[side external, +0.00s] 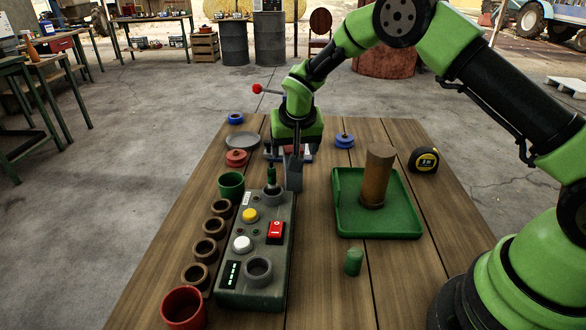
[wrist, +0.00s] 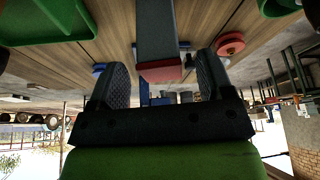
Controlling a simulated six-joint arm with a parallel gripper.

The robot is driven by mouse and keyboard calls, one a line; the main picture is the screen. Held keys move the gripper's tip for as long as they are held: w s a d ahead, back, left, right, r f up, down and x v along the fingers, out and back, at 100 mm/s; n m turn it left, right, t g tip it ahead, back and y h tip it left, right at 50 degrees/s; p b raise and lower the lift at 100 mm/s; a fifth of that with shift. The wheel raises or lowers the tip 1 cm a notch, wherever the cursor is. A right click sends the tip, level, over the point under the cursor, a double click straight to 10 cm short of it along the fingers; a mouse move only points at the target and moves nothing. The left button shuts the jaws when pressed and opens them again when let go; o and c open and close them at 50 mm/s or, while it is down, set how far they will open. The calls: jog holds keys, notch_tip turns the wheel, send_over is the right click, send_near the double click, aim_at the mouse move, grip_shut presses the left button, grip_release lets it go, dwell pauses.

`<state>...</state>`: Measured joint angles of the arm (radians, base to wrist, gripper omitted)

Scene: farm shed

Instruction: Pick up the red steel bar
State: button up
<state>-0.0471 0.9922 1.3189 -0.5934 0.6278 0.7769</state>
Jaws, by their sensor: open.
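My gripper (wrist: 160,88) is open, its two dark ribbed fingers wide apart in the wrist view. Between them is a grey block with a red end face (wrist: 160,72). I see gaps on both sides of it, and no finger seems to touch it. I cannot tell whether this is the red steel bar. In the side view my gripper (side external: 293,172) points down over the back middle of the table, behind the control box. Red and pale parts (side external: 306,153) show just behind it, mostly hidden. No separate red bar is clear in the side view.
The control box (side external: 240,292) has buttons and a dark upright knob. A green tray (side external: 345,225) with a brown cylinder (side external: 376,177) is to the right. Several cups line the left. Red (side external: 236,158) and blue (side external: 344,140) spools flank my gripper. A red-balled lever (side external: 257,88) rises behind.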

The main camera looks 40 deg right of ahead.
jog(key=x, duration=0.4)
jog(key=shift+s+a+f, duration=0.1)
jog(key=shift+s, duration=0.05)
jog(key=c, duration=1.2)
